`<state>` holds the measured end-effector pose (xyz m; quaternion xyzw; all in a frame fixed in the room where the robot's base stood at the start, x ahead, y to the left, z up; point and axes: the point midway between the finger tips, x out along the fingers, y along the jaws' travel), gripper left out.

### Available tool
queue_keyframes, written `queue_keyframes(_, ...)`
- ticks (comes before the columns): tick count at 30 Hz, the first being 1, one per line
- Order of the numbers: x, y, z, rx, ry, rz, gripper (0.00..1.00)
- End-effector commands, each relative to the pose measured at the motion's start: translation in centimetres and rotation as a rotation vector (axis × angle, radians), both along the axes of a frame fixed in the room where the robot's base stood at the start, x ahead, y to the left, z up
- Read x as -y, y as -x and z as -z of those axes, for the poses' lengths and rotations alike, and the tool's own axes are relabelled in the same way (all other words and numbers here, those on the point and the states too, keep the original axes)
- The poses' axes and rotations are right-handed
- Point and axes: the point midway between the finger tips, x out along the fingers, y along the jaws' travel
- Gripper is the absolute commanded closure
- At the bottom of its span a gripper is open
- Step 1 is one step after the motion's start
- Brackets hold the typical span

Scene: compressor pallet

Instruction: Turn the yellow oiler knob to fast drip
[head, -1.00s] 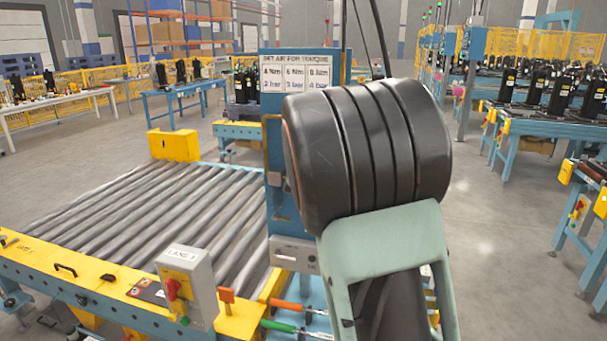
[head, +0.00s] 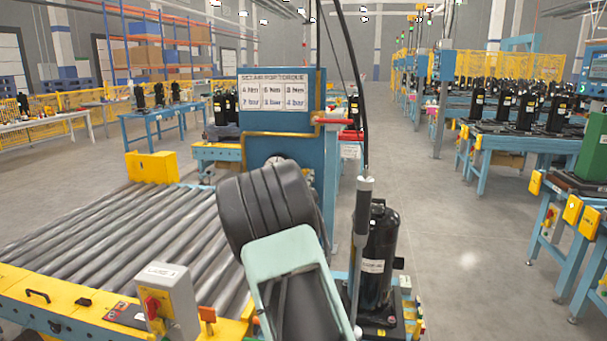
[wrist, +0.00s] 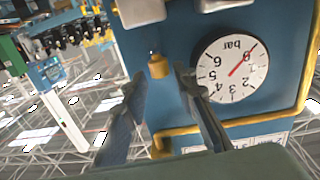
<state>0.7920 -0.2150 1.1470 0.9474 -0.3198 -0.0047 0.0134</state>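A small yellow knob (wrist: 158,66) shows in the wrist view against a blue panel (wrist: 180,35); I take it for the oiler knob. That view is upside down. My gripper (wrist: 162,82) is open, with its two dark fingers apart on either side of the knob's line of sight. The fingers appear empty, and I cannot tell how far the knob is from their tips. In the head view my arm hides the gripper, and I cannot make out the knob on the blue panel (head: 293,125). The knob's setting cannot be read.
A round pressure gauge (wrist: 228,68) with a red needle sits beside the knob, near a yellow pipe (wrist: 230,125). A roller conveyor (head: 110,230) lies left. A black compressor (head: 376,260) and a hanging grey tool (head: 362,235) stand right. Open floor (head: 470,240) lies further right.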

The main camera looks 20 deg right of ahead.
Motion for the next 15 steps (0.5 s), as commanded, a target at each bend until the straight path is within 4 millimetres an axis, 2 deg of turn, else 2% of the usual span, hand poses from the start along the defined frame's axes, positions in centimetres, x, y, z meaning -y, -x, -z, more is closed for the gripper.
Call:
queue_keyframes(6, 1.0, -1.3, 0.0, -0.001, 0.001, 0.0, 0.74)
queue_keyframes(15, 1.1, -1.5, 0.0, -0.001, 0.001, -0.001, 0.74)
